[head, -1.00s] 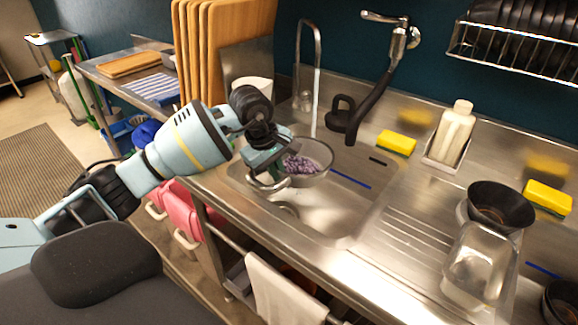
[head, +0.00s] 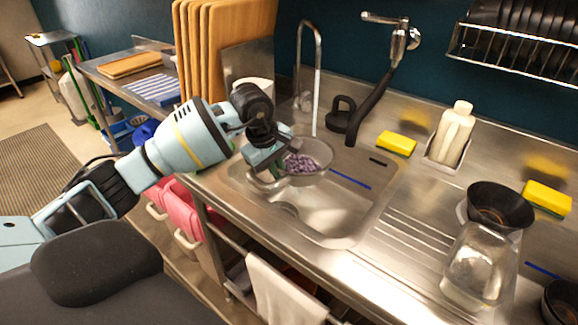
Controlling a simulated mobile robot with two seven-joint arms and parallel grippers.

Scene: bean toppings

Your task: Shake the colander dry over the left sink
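The colander (head: 318,174) is a round metal bowl with purple beans (head: 299,163) in it. It is held up over the left sink (head: 330,208), roughly level. My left gripper (head: 268,172) is at the colander's left side and looks shut on its rim or handle; the fingertips are partly hidden. A thin stream or pipe of water shows behind the colander, below the curved faucet (head: 318,70). My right gripper is not in view.
A yellow sponge (head: 396,143) and a soap bottle (head: 453,132) stand behind the sink. A black bowl (head: 499,205) and a clear container (head: 478,268) stand at the right. Upright cutting boards (head: 225,45) stand behind my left arm.

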